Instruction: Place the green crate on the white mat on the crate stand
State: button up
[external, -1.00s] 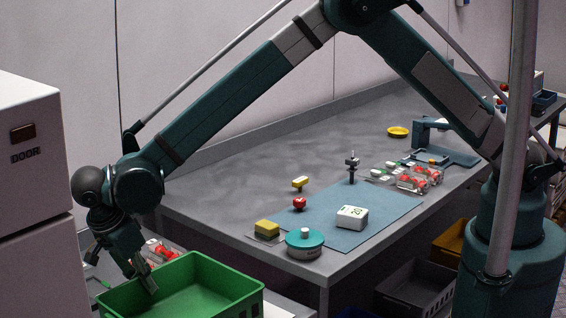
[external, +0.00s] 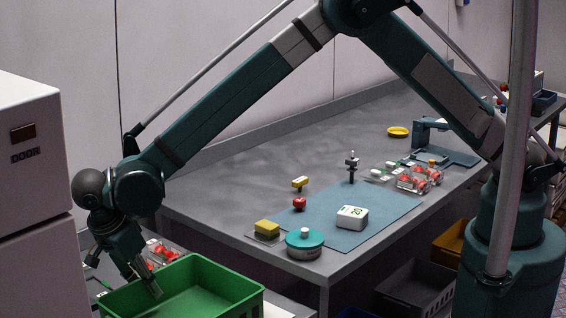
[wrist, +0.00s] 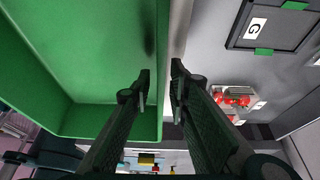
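The green crate (external: 215,290) is at the lower left of the external view, its near part cut off by the frame. It appears empty where its inside shows. It fills the left of the wrist view (wrist: 60,90). My gripper (external: 152,285) is at the crate's left part. The stand is mostly hidden.
The grey bench (external: 240,170) holds a blue mat, a teal-lidded round tin (external: 305,243) and a white box (external: 352,217). A white cabinet (external: 30,200) stands left.

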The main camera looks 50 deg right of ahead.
jog(key=shift+r, duration=0.1)
jog(key=p+v, duration=0.1)
jog(key=v, duration=1.1)
jog(key=shift+r, duration=0.1)
dwell(0.4)
jog(key=shift+d, duration=0.1)
